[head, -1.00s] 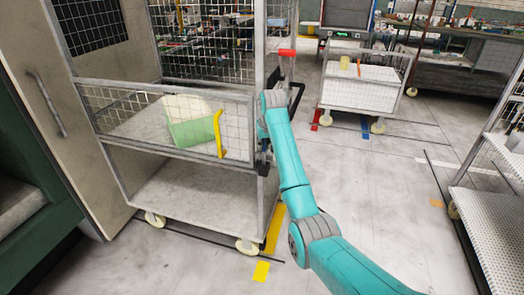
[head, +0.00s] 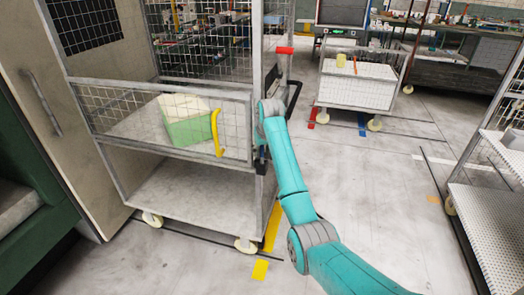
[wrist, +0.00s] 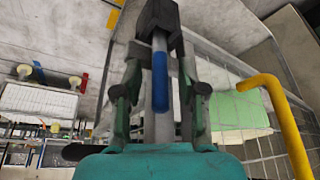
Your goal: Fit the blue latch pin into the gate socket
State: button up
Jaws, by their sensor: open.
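The blue latch pin (wrist: 160,82) shows in the wrist view between the fingers of my gripper (wrist: 160,95). The fingers stand apart, one on each side of it, with visible gaps. The pin's grey shaft runs into a black block (wrist: 159,22), which looks like the gate socket. How deep it sits cannot be told. In the head view the mesh half gate (head: 170,92) spans the cage trolley's front, with a yellow handle (head: 216,133). My gripper is at the gate's right end, mostly hidden behind my arm. The dark block (head: 262,167) shows just below it.
A pale green box (head: 187,125) stands behind the gate on the trolley's shelf. A red-tipped lever (head: 285,50) sticks out by the right post, above my wrist. A white cart (head: 357,85) stands behind and a perforated shelf (head: 490,215) at right. The floor between is clear.

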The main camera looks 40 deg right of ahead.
jog(key=v, duration=1.2)
